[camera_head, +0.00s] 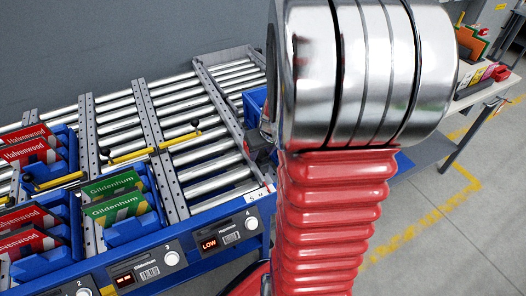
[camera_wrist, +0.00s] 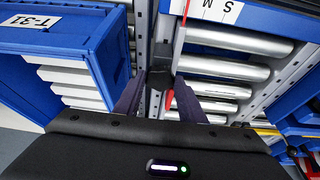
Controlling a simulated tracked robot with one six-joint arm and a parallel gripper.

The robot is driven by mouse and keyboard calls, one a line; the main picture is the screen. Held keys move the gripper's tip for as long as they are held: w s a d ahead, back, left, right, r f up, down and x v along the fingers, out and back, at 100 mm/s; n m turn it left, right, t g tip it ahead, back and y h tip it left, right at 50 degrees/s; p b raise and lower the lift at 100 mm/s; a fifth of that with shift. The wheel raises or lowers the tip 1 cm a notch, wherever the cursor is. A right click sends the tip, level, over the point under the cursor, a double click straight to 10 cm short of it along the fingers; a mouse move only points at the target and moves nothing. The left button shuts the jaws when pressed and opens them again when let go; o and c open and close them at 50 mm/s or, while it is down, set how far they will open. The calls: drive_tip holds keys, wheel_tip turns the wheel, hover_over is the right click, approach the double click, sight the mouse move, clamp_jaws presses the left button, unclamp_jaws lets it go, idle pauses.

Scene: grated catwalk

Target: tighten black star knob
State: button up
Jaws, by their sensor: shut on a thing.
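In the wrist view, my gripper (camera_wrist: 159,88) reaches to the upright grey rail between the roller lanes. Its two dark fingers close from both sides on a small black part, the black star knob (camera_wrist: 159,79). The knob's star shape cannot be made out, as the fingers cover its sides. A small red piece (camera_wrist: 169,99) shows beside the right finger. In the head view, my red and chrome arm hides most of the gripper and the knob, with only a dark patch at its left edge.
A blue bin (camera_wrist: 92,42) labelled T-31 stands close left of the fingers. Rollers (camera_wrist: 222,67) lie on the right. In the head view, blue bins with green packets (camera_head: 115,197) and red packets (camera_head: 30,148) fill the left lanes. A workbench (camera_head: 480,95) stands far right.

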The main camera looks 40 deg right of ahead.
drive_tip(key=o, duration=1)
drive_tip(key=shift+o, duration=0.2)
drive_tip(key=v, duration=1.3)
drive_tip(key=shift+s+r, duration=0.2)
drive_tip(key=shift+r, duration=0.15)
